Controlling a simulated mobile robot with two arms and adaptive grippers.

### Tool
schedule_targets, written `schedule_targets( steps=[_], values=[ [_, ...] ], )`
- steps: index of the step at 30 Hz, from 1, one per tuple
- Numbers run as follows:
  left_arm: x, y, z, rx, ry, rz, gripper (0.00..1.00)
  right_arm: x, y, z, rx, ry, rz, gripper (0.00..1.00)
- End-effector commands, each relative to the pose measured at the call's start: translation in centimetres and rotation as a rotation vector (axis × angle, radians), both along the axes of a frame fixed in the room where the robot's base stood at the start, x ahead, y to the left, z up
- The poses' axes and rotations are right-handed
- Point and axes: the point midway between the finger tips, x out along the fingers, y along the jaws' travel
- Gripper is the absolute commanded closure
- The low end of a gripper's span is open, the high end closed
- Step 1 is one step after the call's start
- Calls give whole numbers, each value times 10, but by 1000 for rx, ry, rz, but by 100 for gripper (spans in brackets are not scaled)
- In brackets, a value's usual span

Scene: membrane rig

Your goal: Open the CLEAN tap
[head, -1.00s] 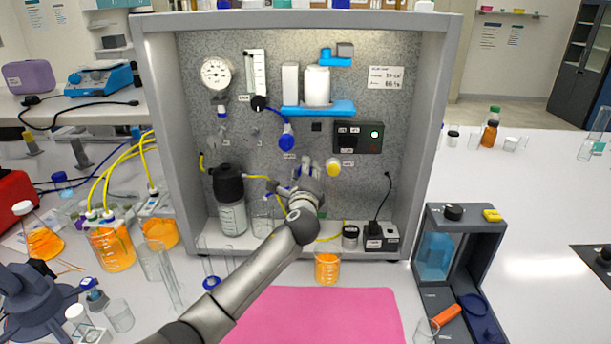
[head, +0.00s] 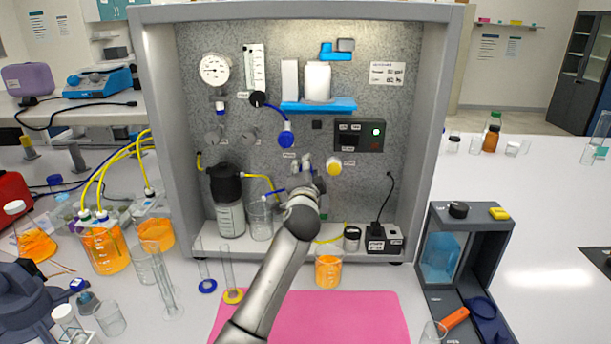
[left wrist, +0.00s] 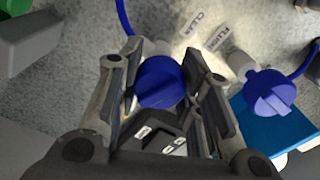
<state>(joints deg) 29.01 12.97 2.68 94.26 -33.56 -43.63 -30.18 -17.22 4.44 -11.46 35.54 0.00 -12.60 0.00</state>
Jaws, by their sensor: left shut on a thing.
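The CLEAN tap is the blue knob (left wrist: 160,83) in the left wrist view. A tilted CLEAN label (left wrist: 191,25) is beside its stem. My left gripper (left wrist: 172,100) has a finger on each side of this knob and is shut on it. In the head view my left gripper (head: 305,166) is at the rig panel and mostly hides this tap. A second blue tap (left wrist: 269,93), by the FLUSH label (left wrist: 219,38), is apart from the fingers; it also shows in the head view (head: 286,139). My right gripper is not in view.
A yellow knob (head: 334,167) sits close right of the gripper. A blue shelf (head: 318,105) with a white bottle is above. A capped dark bottle (head: 229,200) and a beaker (head: 261,222) stand left in the cabinet. An orange beaker (head: 328,271) stands in front.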

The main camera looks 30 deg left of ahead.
Motion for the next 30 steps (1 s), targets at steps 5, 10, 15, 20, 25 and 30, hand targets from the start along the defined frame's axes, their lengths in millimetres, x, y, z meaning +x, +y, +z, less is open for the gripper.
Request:
schedule_targets(
  steps=[5, 10, 15, 20, 25, 30],
  values=[
    [0, -1, -2, -128, -76, 0, 90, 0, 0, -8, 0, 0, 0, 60],
    [0, 0, -2, -222, -133, 0, 90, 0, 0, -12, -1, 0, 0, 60],
    [0, 0, -1, -287, -174, -1, 91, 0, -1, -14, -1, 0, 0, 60],
    [0, 0, -1, -323, -195, 0, 91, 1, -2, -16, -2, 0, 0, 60],
    [0, 0, -1, -337, -203, -1, 91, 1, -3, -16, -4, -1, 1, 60],
    [0, 0, -1, -338, -205, 0, 91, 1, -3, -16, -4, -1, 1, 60]
  ],
)
